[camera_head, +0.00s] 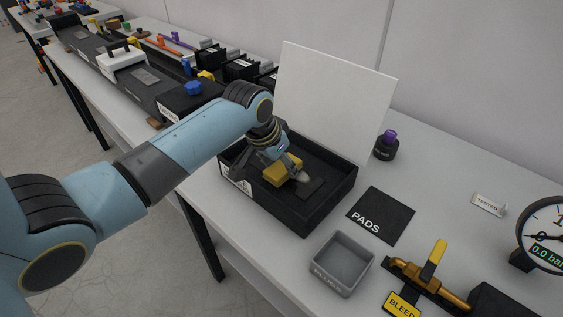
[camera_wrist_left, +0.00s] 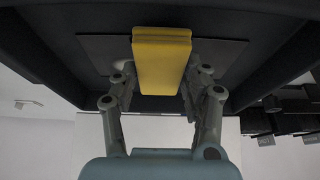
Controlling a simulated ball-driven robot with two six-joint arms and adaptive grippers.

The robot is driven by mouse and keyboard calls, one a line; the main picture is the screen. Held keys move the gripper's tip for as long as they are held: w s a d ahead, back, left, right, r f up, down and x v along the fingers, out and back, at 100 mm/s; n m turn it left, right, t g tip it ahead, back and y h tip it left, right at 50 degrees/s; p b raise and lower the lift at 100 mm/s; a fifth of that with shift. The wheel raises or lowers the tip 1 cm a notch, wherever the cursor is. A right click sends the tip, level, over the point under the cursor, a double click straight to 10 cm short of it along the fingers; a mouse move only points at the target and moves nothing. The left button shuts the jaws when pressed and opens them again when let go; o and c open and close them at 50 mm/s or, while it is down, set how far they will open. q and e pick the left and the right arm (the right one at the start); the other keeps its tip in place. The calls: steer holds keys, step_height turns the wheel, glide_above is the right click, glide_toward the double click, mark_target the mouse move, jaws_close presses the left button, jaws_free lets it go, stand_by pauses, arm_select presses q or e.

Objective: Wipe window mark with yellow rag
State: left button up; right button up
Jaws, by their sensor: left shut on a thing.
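The yellow rag (camera_head: 277,173) looks like a thick yellow block. My left gripper (camera_head: 287,168) is shut on it, inside the black open box (camera_head: 315,222). In the left wrist view the rag (camera_wrist_left: 161,62) sits between the two fingers, in front of a flat grey panel (camera_wrist_left: 105,50). In the head view a dark flat panel (camera_head: 312,188) lies on the box floor beside the rag; it may be the window. A pale patch (camera_head: 303,177) shows by the fingertips; I cannot tell whether it is the mark. Whether the rag touches the panel is unclear.
A white upright board (camera_head: 335,95) stands behind the box. To the right are a purple-topped knob (camera_head: 387,145), a black PADS mat (camera_head: 381,215), a grey bin (camera_head: 342,263), a brass BLEED valve (camera_head: 430,275) and a gauge (camera_head: 545,237). Black trays crowd the left.

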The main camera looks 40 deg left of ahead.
arm_select(q)
steer(key=shift+f, duration=0.4)
arm_select(e)
steer(key=shift+s+a+f, duration=0.1)
steer(key=shift+a+f, duration=0.05)
steer(key=shift+a, duration=0.05)
steer(key=shift+a, duration=0.2)
